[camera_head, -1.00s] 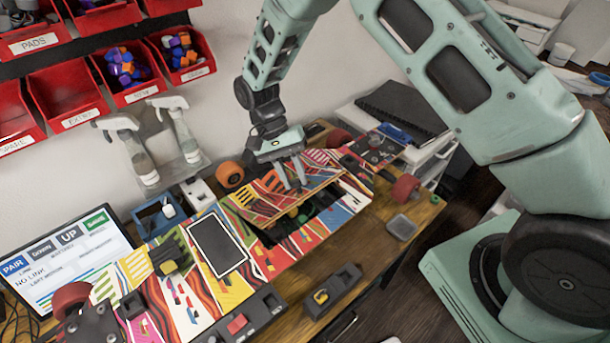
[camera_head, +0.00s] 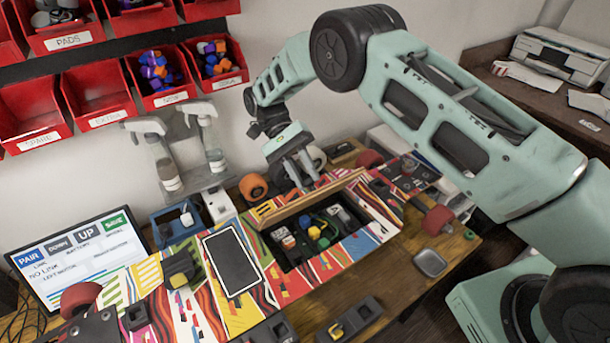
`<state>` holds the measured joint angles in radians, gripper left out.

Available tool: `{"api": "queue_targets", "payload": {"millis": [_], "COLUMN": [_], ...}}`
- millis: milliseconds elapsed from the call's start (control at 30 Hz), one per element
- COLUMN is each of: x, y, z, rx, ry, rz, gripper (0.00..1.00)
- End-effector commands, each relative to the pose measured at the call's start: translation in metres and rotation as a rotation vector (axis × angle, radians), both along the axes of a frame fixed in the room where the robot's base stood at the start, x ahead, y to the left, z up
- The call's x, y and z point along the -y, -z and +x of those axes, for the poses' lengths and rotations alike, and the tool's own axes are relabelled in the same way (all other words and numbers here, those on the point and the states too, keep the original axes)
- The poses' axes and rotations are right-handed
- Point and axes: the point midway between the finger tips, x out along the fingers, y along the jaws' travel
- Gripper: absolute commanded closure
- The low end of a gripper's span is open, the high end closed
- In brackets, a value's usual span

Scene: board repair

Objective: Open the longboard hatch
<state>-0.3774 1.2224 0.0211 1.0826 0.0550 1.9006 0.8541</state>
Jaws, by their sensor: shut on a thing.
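The longboard (camera_head: 207,310) lies across the wooden bench with a colourful striped deck. Its hatch (camera_head: 309,199) is tilted up steeply, with its wooden edge showing along the far side of the opening. The dark compartment (camera_head: 283,256) below is uncovered and holds small yellow, green, blue and white parts with wires. My gripper (camera_head: 303,180) points down at the hatch's raised edge and is shut on it. The exact contact of the fingertips is hard to make out.
A monitor (camera_head: 75,262) stands at the left. Two spray bottles (camera_head: 207,140) stand behind the board. A small grey tray (camera_head: 430,263) and a dark holder (camera_head: 349,318) lie in front.

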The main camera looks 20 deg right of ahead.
Motion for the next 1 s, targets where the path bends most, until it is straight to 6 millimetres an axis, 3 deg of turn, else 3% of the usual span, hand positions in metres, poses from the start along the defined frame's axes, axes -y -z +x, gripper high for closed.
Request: {"api": "queue_targets", "payload": {"millis": [267, 300, 367, 400, 767, 1000], "x": [0.0010, 0.0010, 0.0010, 0.0009, 0.0007, 0.0038], "y": [0.0013, 0.0013, 0.0013, 0.0013, -0.0009, -0.0009], "z": [0.0004, 0.0004, 0.0004, 0.0003, -0.0009, -0.0086], "rx": [0.003, 0.003, 0.002, 0.002, 0.018, 0.131], "ry": [0.000, 0.000, 0.001, 0.001, 0.000, 0.001], "rz": [-0.001, -0.001, -0.001, -0.001, 0.005, 0.042], "gripper": [1.00, 0.71, 0.54, 0.52, 0.52, 0.52]}}
